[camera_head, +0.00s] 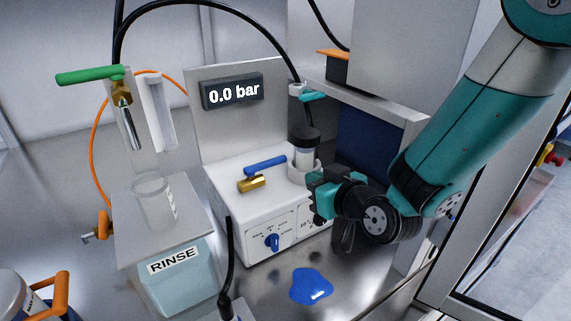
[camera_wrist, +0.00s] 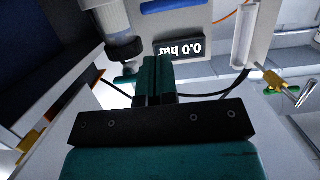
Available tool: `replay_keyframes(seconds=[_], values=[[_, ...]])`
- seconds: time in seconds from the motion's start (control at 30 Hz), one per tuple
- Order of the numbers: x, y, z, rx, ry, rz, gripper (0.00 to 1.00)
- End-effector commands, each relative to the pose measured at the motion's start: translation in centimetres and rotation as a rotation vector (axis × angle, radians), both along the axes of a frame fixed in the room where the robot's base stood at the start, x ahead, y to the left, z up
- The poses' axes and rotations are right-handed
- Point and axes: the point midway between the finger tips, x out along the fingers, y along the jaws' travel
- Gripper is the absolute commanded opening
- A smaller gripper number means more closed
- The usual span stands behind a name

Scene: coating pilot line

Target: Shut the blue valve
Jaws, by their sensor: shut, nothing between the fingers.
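The blue valve is a brass body (camera_head: 252,184) with a blue lever (camera_head: 265,165) on top of the white pump unit. The lever points right and slightly back in the head view and looks roughly in line with the body. Part of a blue bar, likely this lever, shows at the top edge of the wrist view (camera_wrist: 165,6). My gripper (camera_head: 318,195) is shut and empty, to the right of the valve and apart from it, near the front of the dark-capped jar (camera_head: 304,150). Its closed fingers (camera_wrist: 152,76) also show in the wrist view.
The display (camera_head: 234,92) reads 0.0 bar. A green-handled tap (camera_head: 90,75) hangs above a beaker (camera_head: 154,203) on the RINSE container (camera_head: 172,262). A blue selector knob (camera_head: 272,242) is on the unit's front. A blue puddle (camera_head: 311,286) lies on the bench.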

Motion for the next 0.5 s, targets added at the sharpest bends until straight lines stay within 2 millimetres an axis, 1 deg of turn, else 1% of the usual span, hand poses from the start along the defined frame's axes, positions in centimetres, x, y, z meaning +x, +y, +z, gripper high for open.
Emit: replay_keyframes(seconds=[0.17, 0.27, 0.5], values=[[1.5, 1.0, 0.0, -0.001, 0.002, 0.0, 0.0], [3.1, 2.0, -0.4, -0.001, 0.002, 0.0, 0.0], [7.3, 4.7, -1.8, 0.0, 0.001, -0.002, 0.0]])
